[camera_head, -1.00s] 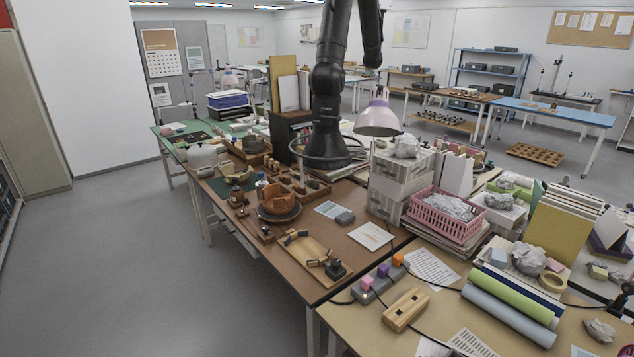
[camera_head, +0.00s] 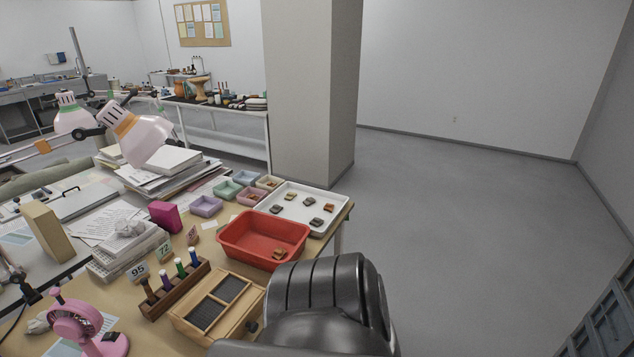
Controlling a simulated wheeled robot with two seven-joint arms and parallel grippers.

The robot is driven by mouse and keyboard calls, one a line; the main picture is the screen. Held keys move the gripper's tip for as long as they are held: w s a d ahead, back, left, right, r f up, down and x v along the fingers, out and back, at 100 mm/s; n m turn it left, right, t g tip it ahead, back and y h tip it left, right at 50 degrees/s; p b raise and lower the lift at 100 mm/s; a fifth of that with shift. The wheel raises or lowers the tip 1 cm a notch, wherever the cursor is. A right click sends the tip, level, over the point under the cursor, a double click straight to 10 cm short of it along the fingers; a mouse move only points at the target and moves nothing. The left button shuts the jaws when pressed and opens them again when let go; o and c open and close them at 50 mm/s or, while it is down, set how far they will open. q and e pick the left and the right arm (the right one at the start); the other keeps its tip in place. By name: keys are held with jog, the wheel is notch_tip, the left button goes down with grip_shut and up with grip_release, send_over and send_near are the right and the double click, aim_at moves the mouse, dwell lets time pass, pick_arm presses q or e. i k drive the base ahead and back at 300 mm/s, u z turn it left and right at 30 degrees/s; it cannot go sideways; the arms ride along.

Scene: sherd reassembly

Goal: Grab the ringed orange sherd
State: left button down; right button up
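I cannot make out which piece is the ringed orange sherd; no ring mark shows on any sherd at this size. An orange-brown sherd (camera_head: 279,254) lies inside the red tub (camera_head: 240,236), near its front right corner. A white tray (camera_head: 262,222) behind the tub holds several small brown and grey sherds, among them a brown one (camera_head: 328,208) toward its right side. A dark arm link of mine fills the bottom middle and covers part of the table's near edge. Neither of my grippers is in view.
A wooden box with dark ribbed compartments (camera_head: 252,298) and a rack of tool handles (camera_head: 172,295) stand left of my arm. Small pastel bins (camera_head: 206,206), a lamp (camera_head: 140,133) and a pink fan (camera_head: 77,322) crowd the table. A pillar (camera_head: 311,90) stands behind; open floor lies right.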

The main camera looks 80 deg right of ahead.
aim_at(279, 252)
jog(key=z, duration=3.9)
jog(key=i, duration=2.8)
jog(key=u, duration=1.7)
